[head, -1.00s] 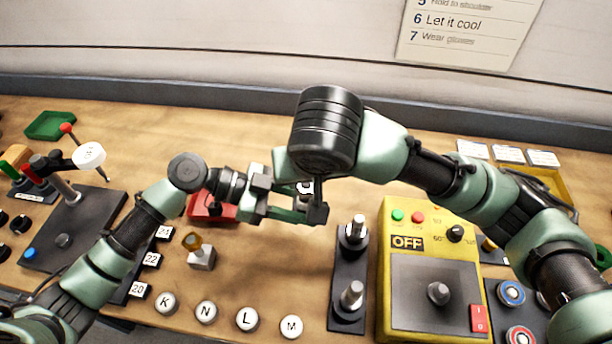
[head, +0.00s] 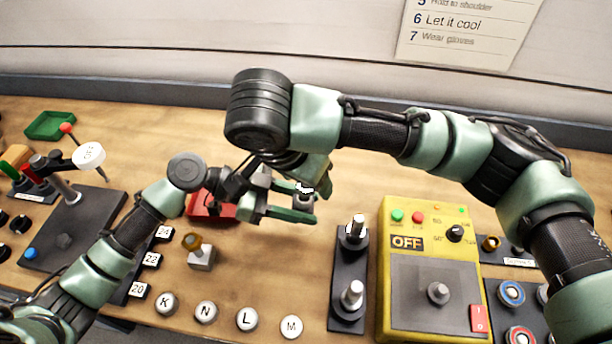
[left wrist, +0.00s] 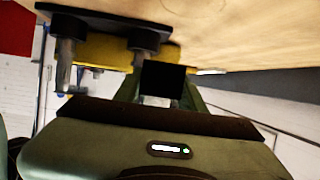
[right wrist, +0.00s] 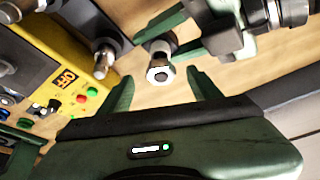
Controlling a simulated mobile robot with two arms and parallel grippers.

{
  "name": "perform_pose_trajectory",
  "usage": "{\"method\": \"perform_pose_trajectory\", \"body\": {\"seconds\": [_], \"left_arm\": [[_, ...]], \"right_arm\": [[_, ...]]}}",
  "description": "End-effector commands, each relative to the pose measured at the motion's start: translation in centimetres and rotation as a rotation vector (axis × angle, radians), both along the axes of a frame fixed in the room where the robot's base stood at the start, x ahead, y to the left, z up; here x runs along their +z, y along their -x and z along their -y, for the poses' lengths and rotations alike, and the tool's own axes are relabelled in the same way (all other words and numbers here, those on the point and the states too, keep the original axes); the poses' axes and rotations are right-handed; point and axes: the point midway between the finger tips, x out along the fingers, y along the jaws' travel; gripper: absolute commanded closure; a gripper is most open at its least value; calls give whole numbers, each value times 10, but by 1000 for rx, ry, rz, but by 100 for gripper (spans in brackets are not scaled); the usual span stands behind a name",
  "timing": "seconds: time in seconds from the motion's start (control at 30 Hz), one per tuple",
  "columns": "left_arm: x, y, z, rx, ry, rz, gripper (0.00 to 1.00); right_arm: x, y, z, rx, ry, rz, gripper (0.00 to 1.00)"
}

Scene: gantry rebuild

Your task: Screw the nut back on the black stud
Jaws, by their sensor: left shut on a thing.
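My left gripper (head: 290,206) is shut on a small piece (right wrist: 159,58) above the middle of the bench. In the right wrist view the piece is a pale metal cylinder with a hexagonal, nut-like end facing my right gripper. In the left wrist view a black square part (left wrist: 163,80) shows between the left fingers. My right gripper (right wrist: 163,92) is open, its fingers apart on either side of the hexagonal end, with a gap to it. Two metal posts (head: 356,230) (head: 352,294) stand on a black plate (head: 346,263). I cannot tell which stud is the black one.
A yellow control box (head: 392,215) marked OFF stands right of the plate. A red tray (head: 228,212) lies behind my left gripper. Bare wood (head: 280,265) lies between.

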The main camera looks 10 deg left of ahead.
Motion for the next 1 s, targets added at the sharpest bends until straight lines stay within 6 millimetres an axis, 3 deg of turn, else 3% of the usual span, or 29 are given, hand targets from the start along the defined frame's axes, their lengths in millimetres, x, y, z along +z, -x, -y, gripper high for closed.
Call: {"method": "perform_pose_trajectory", "body": {"seconds": [0.03, 0.07, 0.1, 0.47, 1.0], "left_arm": [[2, 0, 1, -1, 3, 2, 100], [2, 0, 1, -2, 3, 2, 100], [2, 0, 1, -2, 3, 2, 100], [2, 1, 1, -5, 3, 1, 100], [2, 1, 1, -5, 3, 1, 100]], "right_arm": [[0, 0, 0, -1, 0, 1, 19], [0, -1, 0, -1, 0, 1, 11], [0, -1, 0, -2, 0, 1, 9], [0, -1, 1, 66, -2, 8, 9], [0, -2, 2, 925, -11, 79, 9]]}}
